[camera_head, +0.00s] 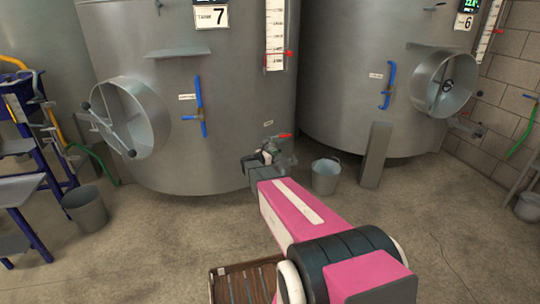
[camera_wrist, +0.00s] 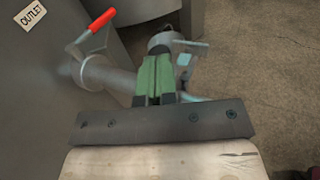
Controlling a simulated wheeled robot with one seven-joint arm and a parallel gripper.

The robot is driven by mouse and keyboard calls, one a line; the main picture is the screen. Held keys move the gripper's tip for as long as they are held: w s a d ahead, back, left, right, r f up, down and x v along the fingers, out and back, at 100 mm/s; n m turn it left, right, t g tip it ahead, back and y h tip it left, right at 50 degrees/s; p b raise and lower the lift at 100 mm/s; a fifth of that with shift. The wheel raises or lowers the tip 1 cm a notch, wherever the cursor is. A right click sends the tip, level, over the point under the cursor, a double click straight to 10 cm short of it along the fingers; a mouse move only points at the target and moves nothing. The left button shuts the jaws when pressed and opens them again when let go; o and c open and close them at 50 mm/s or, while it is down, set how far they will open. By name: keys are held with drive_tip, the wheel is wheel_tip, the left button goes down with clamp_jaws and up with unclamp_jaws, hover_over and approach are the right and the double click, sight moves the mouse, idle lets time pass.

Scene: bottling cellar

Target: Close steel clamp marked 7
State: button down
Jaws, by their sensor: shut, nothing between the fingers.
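My gripper (camera_head: 262,158) is at the outlet low on the front of the tank (camera_head: 245,100) marked 7. In the wrist view its green fingers (camera_wrist: 157,60) are closed together with nothing between them. Just past the fingertips is a grey metal fitting (camera_wrist: 165,40) at the end of the outlet pipe (camera_wrist: 105,75), apparently the steel clamp. The fingers partly hide it. I cannot read a 7 on it, nor tell whether it is open or touched by the fingers. A red-handled valve lever (camera_wrist: 103,20) sits to its left; it also shows in the head view (camera_head: 285,135).
A grey bucket (camera_head: 325,177) stands on the floor right of the outlet. Tank 6 (camera_head: 345,80) is behind it at right. A blue rack (camera_head: 55,150) and another bucket (camera_head: 86,208) stand at left. The floor in front of the tanks is mostly clear.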

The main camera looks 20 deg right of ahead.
drive_tip(key=shift+d+f+y, duration=0.2)
drive_tip(key=shift+d+y, duration=0.1)
drive_tip(key=shift+d, duration=0.65)
